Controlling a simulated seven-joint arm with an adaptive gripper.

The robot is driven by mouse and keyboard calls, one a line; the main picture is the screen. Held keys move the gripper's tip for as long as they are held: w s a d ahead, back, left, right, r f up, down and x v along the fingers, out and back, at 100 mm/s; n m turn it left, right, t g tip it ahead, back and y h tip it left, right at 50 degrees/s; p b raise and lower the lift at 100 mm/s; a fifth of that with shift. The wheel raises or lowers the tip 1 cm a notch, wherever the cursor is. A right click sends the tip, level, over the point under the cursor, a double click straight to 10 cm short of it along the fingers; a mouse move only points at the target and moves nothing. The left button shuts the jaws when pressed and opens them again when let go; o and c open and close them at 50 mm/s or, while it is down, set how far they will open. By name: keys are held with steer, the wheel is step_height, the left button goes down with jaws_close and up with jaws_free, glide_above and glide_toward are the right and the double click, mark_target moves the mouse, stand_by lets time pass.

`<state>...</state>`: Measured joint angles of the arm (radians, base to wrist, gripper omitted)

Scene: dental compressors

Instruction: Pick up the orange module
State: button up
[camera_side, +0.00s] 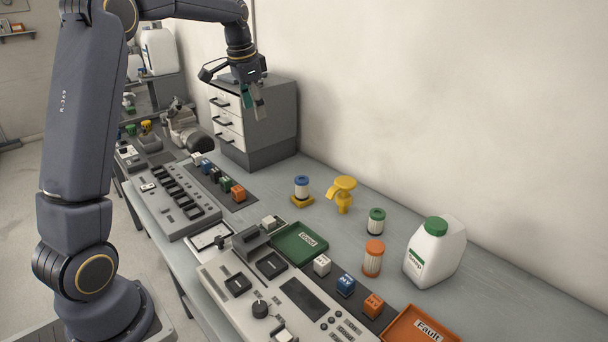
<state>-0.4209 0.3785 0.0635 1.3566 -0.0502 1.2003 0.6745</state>
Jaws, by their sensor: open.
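One small orange module (373,305) sits at the front right, on a dark strip beside the control panel. Another orange module (238,193) stands at the near end of a row of small coloured modules on the dark strip by the grey rack. My gripper (256,108) is open and empty. It hangs high in front of the drawer cabinet, well above the table and apart from both orange modules.
An orange Fault tray (421,325) and a green Good tray (299,242) lie on the table. An orange-capped canister (373,258), a white jug (435,252), a yellow piece (342,193) and a drawer cabinet (270,122) stand along the wall side.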

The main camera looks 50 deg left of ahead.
steer(key=a+f+n+g, duration=0.1)
steer(key=a+f, duration=0.6)
steer(key=f, duration=0.1)
steer(key=n+g, duration=0.1)
glide_above(237, 188)
step_height(237, 188, down, 6)
steer(key=shift+h, duration=0.4)
step_height(237, 188, down, 10)
steer(key=shift+w+d, duration=0.1)
steer(key=shift+d, duration=0.05)
step_height(237, 188, down, 6)
steer(key=shift+r, duration=0.1)
steer(key=c, duration=1.3)
steer(key=shift+o, duration=0.2)
steer(key=shift+r, duration=0.1)
